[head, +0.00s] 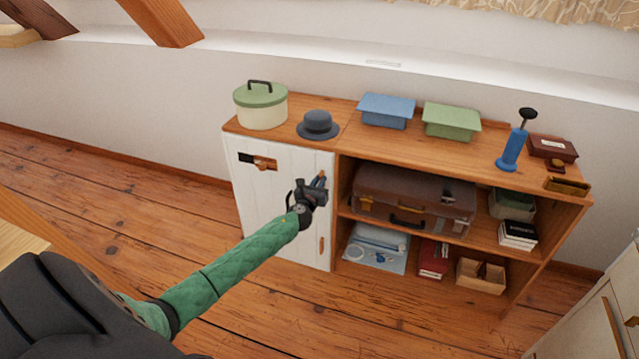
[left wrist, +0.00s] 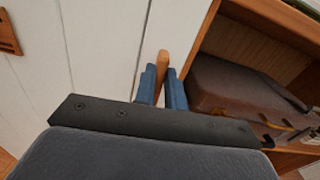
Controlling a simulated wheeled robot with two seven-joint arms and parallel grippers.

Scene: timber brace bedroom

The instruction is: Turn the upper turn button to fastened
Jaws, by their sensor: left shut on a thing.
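The upper turn button is a small wooden piece near the right edge of the white cabinet door (head: 270,210). In the left wrist view the upper turn button (left wrist: 162,63) stands roughly upright, tilted slightly, and lies along the white boards. My left gripper (head: 319,182) is shut on it, with a blue finger on each side; in the left wrist view the gripper (left wrist: 163,87) hides the button's lower part. A lower turn button (head: 321,245) stands upright near the same door edge. My right gripper is not in view.
A wooden latch (head: 262,163) sits at the door's upper left. Open shelves to the right hold a brown suitcase (head: 414,199), books and boxes. A pot (head: 260,106), a hat (head: 318,124) and boxes stand on the cabinet top (head: 350,134). The floor in front is clear.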

